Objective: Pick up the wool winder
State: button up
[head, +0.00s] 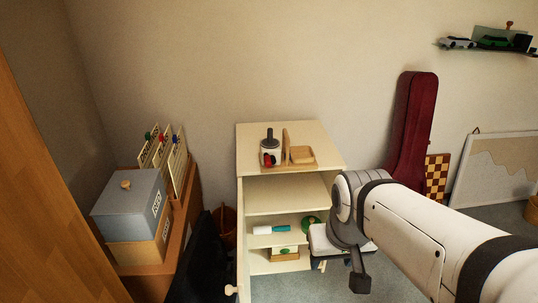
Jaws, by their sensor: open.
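The wool winder looks to be the small white device (265,145) with a dark upright handle and a red part, standing on top of the cream cabinet (252,131). It is on the left part of the top, close beside a wooden piece. My arm comes in from the lower right and bends down in front of the cabinet's right side. My gripper (360,282) is at its dark lower end, below and to the right of the winder and well apart from it. It is open; its fingers are hard to make out and nothing shows in it.
The cabinet's shelves hold a teal-and-white roll (272,230) and a green round thing (310,224). A grey-lidded box (130,200) stands at left, a dark red instrument case (411,130) at right. The cabinet top's front is bare.

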aim_at(288, 146)
jog(key=k, duration=0.65)
jog(key=z, duration=0.45)
jog(key=i, duration=2.25)
jog(key=u, duration=0.55)
jog(key=k, duration=0.95)
jog(key=u, duration=0.15)
jog(key=i, duration=0.9)
jog(key=z, duration=0.1)
